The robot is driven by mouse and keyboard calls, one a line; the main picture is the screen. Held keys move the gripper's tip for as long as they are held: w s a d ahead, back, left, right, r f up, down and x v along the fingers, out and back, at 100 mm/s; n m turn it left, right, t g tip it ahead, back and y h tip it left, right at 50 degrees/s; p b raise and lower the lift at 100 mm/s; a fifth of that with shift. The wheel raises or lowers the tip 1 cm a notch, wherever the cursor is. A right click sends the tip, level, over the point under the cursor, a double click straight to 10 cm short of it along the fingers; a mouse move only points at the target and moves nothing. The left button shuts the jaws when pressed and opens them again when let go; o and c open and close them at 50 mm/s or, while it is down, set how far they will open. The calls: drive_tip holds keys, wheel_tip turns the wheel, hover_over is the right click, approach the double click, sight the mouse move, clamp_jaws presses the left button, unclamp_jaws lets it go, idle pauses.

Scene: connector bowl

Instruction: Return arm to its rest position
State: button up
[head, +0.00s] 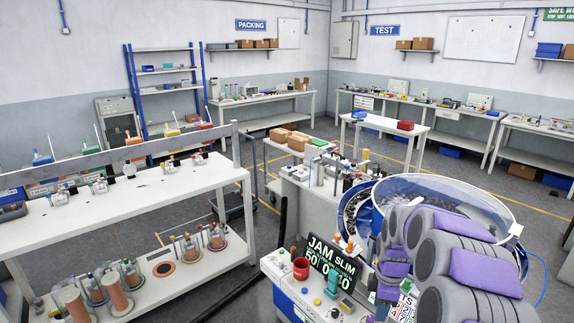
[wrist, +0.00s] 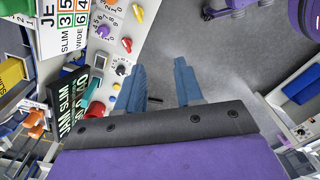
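In the wrist view my gripper (wrist: 159,68) shows two blue fingers set apart, with nothing between them. Grey floor shows through the gap. My grey and purple arm fills the lower right of the head view, in front of the connector bowl (head: 487,196). The fingers cannot be made out in the head view. A control panel (wrist: 117,50) with coloured knobs lies beyond and left of the fingers in the wrist view.
A white workbench (head: 130,205) with spools below is at the left. Open floor (head: 470,175) lies behind the bowl.

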drive_tip(key=s+a+r+m+b, duration=0.1)
drive_tip(key=s+a+r+m, duration=0.3)
drive_tip(key=s, duration=0.4)
drive_tip(key=s+a+r+m+b, duration=0.1)
drive_tip(key=s+a+r+m, duration=0.15)
drive_tip(key=s+a, duration=0.4)
drive_tip(key=s+a+m+g+b, duration=0.1)
drive_tip(key=s+m, duration=0.7)
drive_tip(key=s, duration=1.5)
drive_tip(key=shift+a+f+g+b, duration=0.15)
drive_tip(key=shift+a+g+b, duration=0.15)
drive_tip(key=shift+a+b, duration=0.35)
drive_tip(key=shift+a, duration=0.1)
drive_tip(key=shift+c, duration=0.3)
